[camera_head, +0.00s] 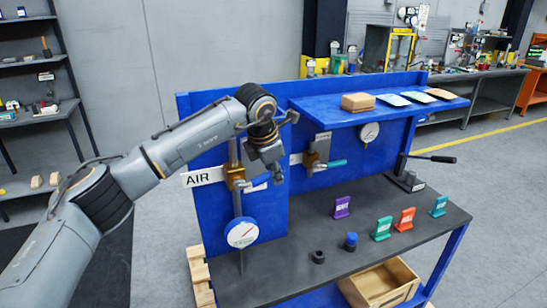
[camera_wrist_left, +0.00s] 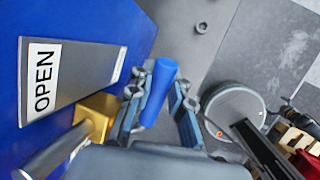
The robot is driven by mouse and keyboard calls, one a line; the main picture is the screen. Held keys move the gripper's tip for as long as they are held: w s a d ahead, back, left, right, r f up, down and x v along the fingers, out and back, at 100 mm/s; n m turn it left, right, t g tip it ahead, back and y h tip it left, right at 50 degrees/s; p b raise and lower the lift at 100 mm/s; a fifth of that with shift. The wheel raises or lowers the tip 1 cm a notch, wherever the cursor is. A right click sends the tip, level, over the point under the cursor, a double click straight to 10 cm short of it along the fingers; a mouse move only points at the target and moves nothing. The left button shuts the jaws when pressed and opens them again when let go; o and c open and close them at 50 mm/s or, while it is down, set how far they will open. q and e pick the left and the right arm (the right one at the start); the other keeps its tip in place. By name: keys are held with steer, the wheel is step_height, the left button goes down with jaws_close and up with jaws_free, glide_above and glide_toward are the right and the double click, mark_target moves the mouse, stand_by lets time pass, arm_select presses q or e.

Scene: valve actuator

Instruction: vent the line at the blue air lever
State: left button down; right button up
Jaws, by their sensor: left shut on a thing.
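The blue air lever (camera_wrist_left: 158,92) shows in the left wrist view as a blue handle between the two fingers of my left gripper (camera_wrist_left: 160,102). The gripper is shut on it. A brass valve body (camera_wrist_left: 97,112) is beside the handle, with a plate reading OPEN (camera_wrist_left: 42,80) at left. In the head view my left gripper (camera_head: 272,172) is at the blue panel, just right of the brass air valve (camera_head: 235,178) and the AIR sign (camera_head: 200,178). There the arm and gripper mostly hide the lever. My right gripper is in neither view.
A round gauge (camera_head: 242,232) hangs below the air valve. A second valve with a teal handle (camera_head: 335,163) is to the right, under a blue shelf (camera_head: 440,104). Several coloured tags and a blue-topped piece (camera_head: 351,241) stand on the dark bench top (camera_head: 300,285).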

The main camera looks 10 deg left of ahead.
arm_select(q)
step_height(320, 180, down, 3)
steer(key=g+y+p, duration=0.1)
steer(key=g+y, duration=0.1)
steer(key=y, duration=0.1)
steer(key=shift+w+d+r+p, duration=0.15)
steer(key=shift+r+p, duration=0.05)
steer(key=shift+p, duration=0.15)
steer(key=shift+f, duration=0.1)
steer(key=c, duration=1.2)
jaws_free()
steer(key=v, duration=1.2)
